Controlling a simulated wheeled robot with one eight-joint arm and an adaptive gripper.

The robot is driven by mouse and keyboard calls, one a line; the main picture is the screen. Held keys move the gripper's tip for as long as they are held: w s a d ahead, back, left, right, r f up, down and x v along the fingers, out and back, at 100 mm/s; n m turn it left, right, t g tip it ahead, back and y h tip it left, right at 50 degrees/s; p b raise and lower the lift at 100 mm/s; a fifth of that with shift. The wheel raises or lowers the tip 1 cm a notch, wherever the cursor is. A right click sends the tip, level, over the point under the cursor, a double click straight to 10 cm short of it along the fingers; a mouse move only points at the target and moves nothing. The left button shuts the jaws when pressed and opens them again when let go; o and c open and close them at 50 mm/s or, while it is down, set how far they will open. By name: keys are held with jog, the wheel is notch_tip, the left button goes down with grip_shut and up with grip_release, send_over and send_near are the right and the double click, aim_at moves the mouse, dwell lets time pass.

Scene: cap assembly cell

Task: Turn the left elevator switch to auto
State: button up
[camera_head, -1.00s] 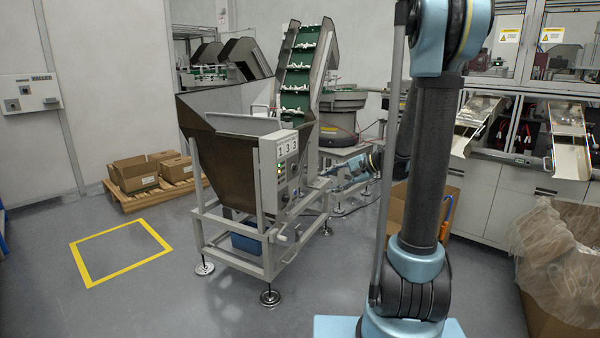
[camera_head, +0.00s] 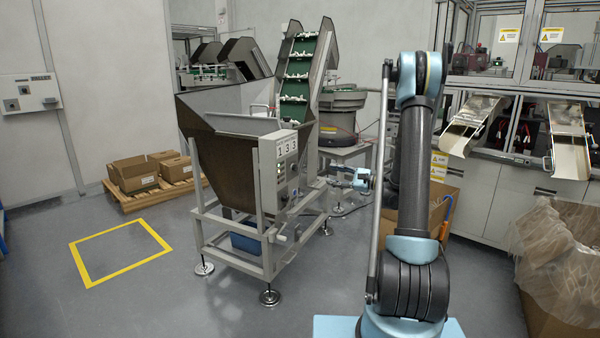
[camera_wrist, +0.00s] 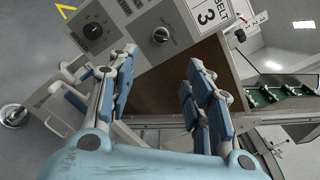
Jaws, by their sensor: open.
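The left elevator is a green inclined belt (camera_head: 297,70) with white pieces on it, rising behind a brown hopper (camera_head: 222,160). A grey control box (camera_head: 268,178) with a number label is on the hopper's right side. My gripper (camera_wrist: 160,68) is open and empty, apart from the panel, with the switch off to the upper left. In the head view it (camera_head: 338,178) is right of the box.
The hopper's grey frame (camera_head: 235,250) stands on feet below the box. A round feeder (camera_head: 338,115) is behind my gripper. Cardboard boxes on a pallet (camera_head: 185,190) are at left. A yellow floor square (camera_head: 105,236) and the floor around it are clear.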

aim_at(295, 167)
jog(key=x, duration=1.7)
jog(key=shift+a, duration=0.2)
